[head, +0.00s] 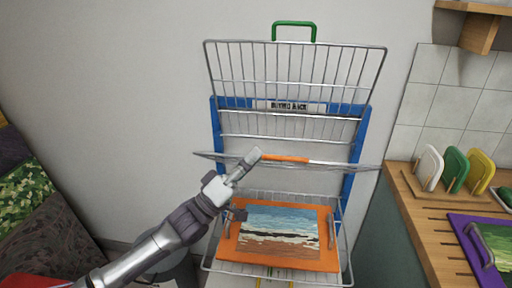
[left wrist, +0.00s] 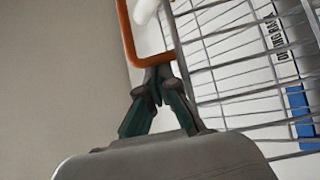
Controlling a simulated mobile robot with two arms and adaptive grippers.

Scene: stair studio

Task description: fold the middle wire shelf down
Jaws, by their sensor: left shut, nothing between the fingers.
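A blue drying rack (head: 362,130) stands against the wall. Its middle wire shelf (head: 345,166) shows nearly edge-on as a thin line across the rack, with an orange bar (head: 287,158) at the middle of its front edge. My left gripper (head: 255,155) is shut and empty at the left end of that bar. In the left wrist view its fingertips (left wrist: 158,72) are together right by the orange bar (left wrist: 127,32); I cannot tell whether they touch it. Wires of a shelf (left wrist: 225,45) fill the right of that view. My right gripper is not in view.
The top wire shelf (head: 295,82) is tilted up, with a green handle (head: 294,24) above it. An orange board with a painting (head: 280,228) lies on the bottom shelf. A wooden counter (head: 418,215) with coloured boards stands at right. Bare wall is at left.

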